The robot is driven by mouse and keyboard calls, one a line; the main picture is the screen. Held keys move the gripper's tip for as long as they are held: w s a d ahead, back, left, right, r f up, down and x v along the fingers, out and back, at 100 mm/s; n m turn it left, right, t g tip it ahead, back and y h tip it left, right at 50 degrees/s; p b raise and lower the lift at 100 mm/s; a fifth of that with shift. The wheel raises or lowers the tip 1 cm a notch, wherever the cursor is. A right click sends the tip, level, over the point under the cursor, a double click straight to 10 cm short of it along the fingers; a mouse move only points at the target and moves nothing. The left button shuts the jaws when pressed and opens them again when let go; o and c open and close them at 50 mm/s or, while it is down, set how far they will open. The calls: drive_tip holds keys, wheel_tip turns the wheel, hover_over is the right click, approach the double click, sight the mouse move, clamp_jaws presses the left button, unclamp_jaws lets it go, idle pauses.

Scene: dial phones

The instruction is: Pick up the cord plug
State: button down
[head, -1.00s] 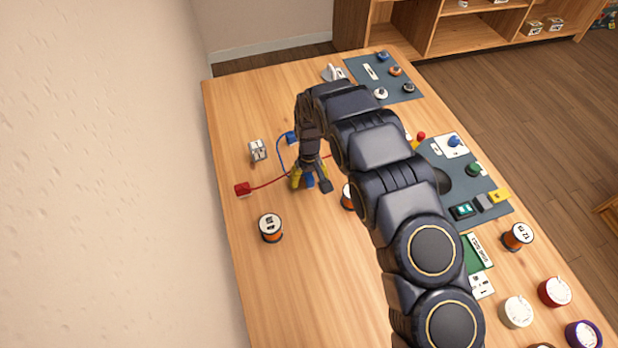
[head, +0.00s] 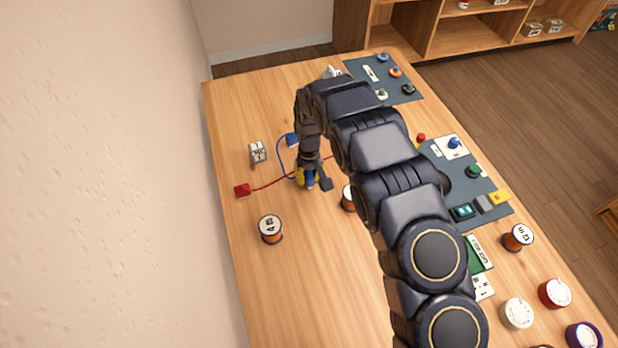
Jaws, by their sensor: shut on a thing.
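My gripper (head: 309,183) points down at the tabletop left of centre in the head view. It is shut on a small blue plug (head: 310,181), partly hidden by the fingers; yellow shows beside it. A blue cord (head: 278,155) curves from near the gripper up to a second blue plug (head: 292,139) lying on the table. A red plug (head: 242,190) lies to the left, and its red cord (head: 270,183) runs right, passing behind the gripper. I cannot tell whether the held plug touches the table.
The wooden table (head: 330,270) has free room in front. A spool (head: 270,228) stands front left, another (head: 349,198) just right of the gripper. A small grey box (head: 257,152) sits at left. Grey panels with knobs (head: 408,88) lie right and back. My arm hides the middle.

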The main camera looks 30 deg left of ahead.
wheel_tip(320, 180, up, 2)
drive_tip(key=shift+w+r, duration=0.1)
drive_tip(key=s+d+r, duration=0.8)
drive_tip(key=s+r, duration=0.1)
drive_tip(key=s, duration=0.2)
drive_tip(key=shift+d+r, duration=0.3)
drive_tip(key=shift+d, duration=0.1)
drive_tip(key=shift+w, duration=0.1)
